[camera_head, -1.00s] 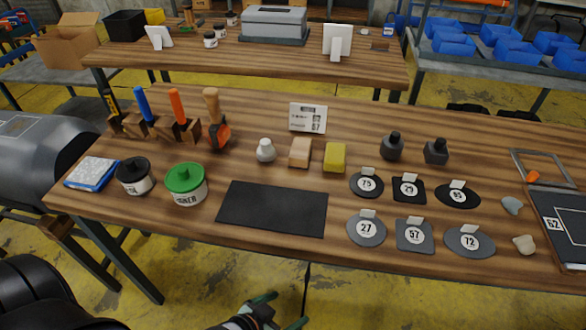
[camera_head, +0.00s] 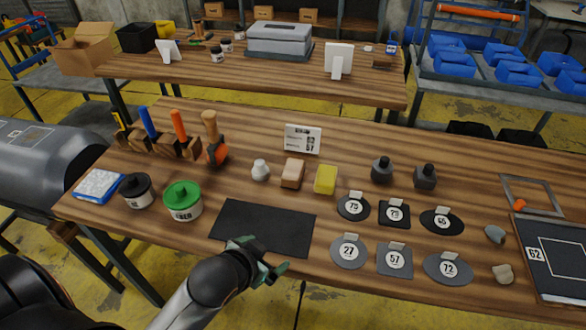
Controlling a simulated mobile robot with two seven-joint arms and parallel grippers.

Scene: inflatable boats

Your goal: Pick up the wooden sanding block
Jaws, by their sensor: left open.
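My right gripper is not in view.
Left of the block is a small white-topped knob (camera_head: 260,169); behind it stands a white card (camera_head: 303,139). Dark weights (camera_head: 382,169) and numbered patches (camera_head: 354,207) lie to the right. The mat is bare.

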